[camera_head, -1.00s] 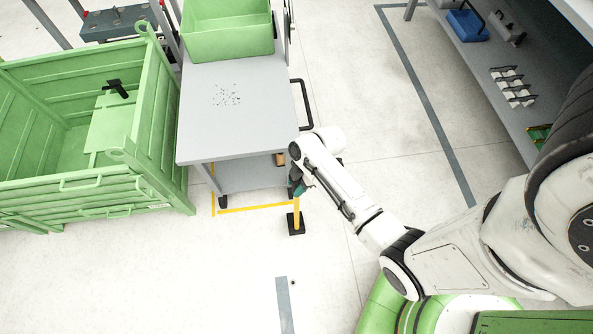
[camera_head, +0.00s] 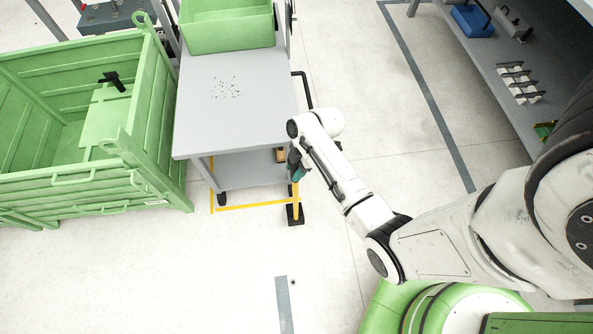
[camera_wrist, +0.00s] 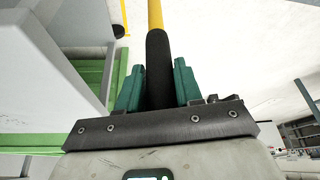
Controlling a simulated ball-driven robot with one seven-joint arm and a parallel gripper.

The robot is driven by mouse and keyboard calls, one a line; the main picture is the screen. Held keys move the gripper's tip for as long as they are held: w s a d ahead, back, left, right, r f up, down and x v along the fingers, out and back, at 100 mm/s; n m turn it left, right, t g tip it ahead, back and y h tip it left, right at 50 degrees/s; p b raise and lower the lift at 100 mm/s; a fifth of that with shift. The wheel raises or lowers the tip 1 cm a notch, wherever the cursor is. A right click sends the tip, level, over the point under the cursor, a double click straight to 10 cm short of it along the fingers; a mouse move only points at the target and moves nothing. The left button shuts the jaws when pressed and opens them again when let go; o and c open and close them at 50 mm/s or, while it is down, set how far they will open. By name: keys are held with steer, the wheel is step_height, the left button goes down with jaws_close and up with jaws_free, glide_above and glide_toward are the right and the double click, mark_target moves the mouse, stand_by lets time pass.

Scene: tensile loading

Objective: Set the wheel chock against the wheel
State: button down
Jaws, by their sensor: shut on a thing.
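The wheel chock (camera_head: 294,217) is a black block on a yellow stick handle, low at the trolley's front right corner in the head view. My gripper (camera_head: 297,172) is at the handle's upper end. In the wrist view its teal fingers (camera_wrist: 158,85) are shut on the handle's black grip (camera_wrist: 158,60), and the yellow rod (camera_wrist: 155,14) runs on beyond. A dark trolley wheel (camera_head: 222,198) shows at the front left corner. The wheel near the chock is not clearly visible, so I cannot tell whether the chock touches it or the floor.
The grey trolley (camera_head: 205,135) carries a green bin (camera_head: 228,38) and has a black side handle (camera_head: 307,88). Yellow floor tape (camera_head: 255,205) marks its front. A green metal crate (camera_head: 70,170) stands left, a grey bench (camera_head: 478,55) at upper right. The floor in front is clear.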

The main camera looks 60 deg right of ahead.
steer(key=shift+w+d+f+b, duration=0.65)
steer(key=shift+d+f+b, duration=0.1)
steer(key=shift+b, duration=0.35)
steer(key=c, duration=0.7)
jaws_free()
steer(key=shift+f, duration=0.1)
steer(key=shift+o, duration=0.2)
steer(key=shift+s+f, duration=0.1)
steer(key=shift+s, duration=0.1)
steer(key=p+v, duration=0.1)
steer(key=v, duration=1)
steer(key=shift+p, duration=0.3)
steer(key=shift+a, duration=0.1)
